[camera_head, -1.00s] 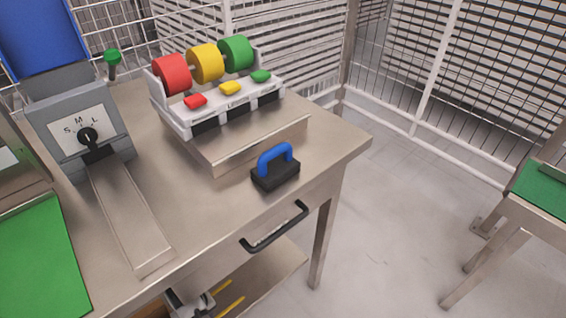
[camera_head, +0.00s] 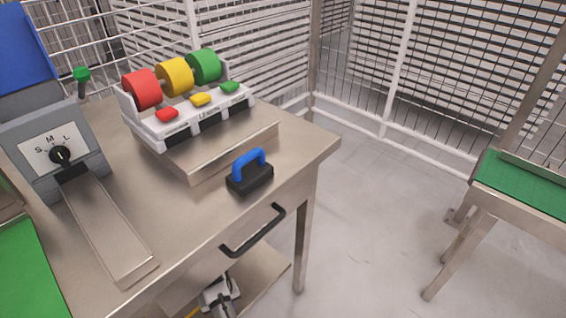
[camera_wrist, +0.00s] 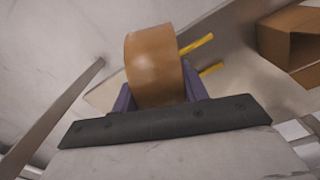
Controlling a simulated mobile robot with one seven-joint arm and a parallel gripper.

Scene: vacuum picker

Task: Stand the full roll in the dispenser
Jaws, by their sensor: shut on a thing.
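My gripper, in the wrist view (camera_wrist: 158,98), has its purple fingers shut around a brown roll (camera_wrist: 152,62), one finger on each side. The roll looks like packing tape; its core is not visible. In the head view, a white unit (camera_head: 160,130) holding a red, a yellow and a green roll stands at the back of the steel table. I cannot tell whether this is the dispenser; no empty holder shows. Part of my arm shows low by the lower shelf in the head view, and the brown roll is hidden there.
The steel table (camera_head: 190,215) has a drawer handle (camera_head: 253,231) in front. A blue-handled black block (camera_head: 250,172) and a grey S-M-L machine (camera_head: 58,140) stand on it. Yellow bars (camera_wrist: 196,45) and a cardboard box (camera_wrist: 297,42) lie near the roll in the wrist view.

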